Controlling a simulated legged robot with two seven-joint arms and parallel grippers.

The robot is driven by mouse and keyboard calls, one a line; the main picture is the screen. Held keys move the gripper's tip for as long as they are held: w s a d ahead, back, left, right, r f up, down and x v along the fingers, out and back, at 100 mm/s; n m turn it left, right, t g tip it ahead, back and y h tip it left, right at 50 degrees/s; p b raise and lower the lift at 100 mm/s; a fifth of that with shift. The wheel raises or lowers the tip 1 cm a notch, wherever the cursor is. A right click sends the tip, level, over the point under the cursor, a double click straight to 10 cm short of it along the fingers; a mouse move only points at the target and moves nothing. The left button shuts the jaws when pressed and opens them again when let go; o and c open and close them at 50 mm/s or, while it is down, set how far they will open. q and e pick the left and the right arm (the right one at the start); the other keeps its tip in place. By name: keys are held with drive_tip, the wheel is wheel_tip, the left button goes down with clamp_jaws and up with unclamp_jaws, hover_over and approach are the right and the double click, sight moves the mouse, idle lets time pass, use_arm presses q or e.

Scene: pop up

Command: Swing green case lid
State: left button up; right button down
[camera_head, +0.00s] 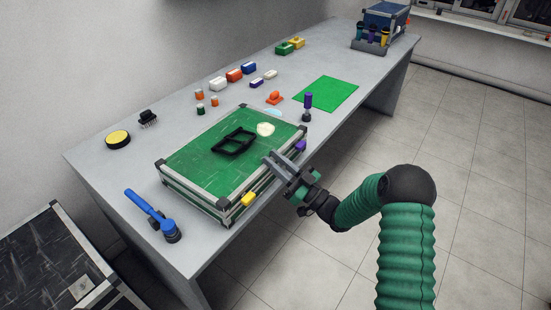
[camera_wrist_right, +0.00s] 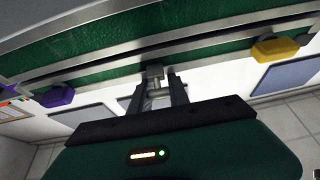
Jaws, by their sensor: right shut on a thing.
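The green case (camera_head: 205,160) lies shut on the grey table, with metal edges and black corners. A black handle frame (camera_head: 235,141) and a pale round patch (camera_head: 265,129) show on its lid. On its front side are a yellow latch (camera_head: 248,199) and a purple latch (camera_head: 300,146). My right gripper (camera_head: 269,160) is at the front edge, between the two latches. In the right wrist view its fingers (camera_wrist_right: 164,91) are shut on a small metal piece (camera_wrist_right: 155,73) at the case's rim. The yellow latch (camera_wrist_right: 274,49) and purple latch (camera_wrist_right: 57,96) show there too. My left gripper is not in view.
The grey table (camera_head: 125,185) also bears a blue-handled tool (camera_head: 150,212), a yellow-topped disc (camera_head: 118,140), a black brush (camera_head: 148,118), a green mat (camera_head: 326,93) and several small coloured blocks. A dark case (camera_head: 50,255) stands at lower left. The floor at right is clear.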

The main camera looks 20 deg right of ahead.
drive_tip(key=shift+f, duration=0.25)
drive_tip(key=c, duration=1.2)
unclamp_jaws()
drive_tip(key=shift+c, duration=0.2)
drive_tip(key=shift+r, duration=0.1)
drive_tip(key=p+v, duration=0.1)
drive_tip(key=v, duration=1.6)
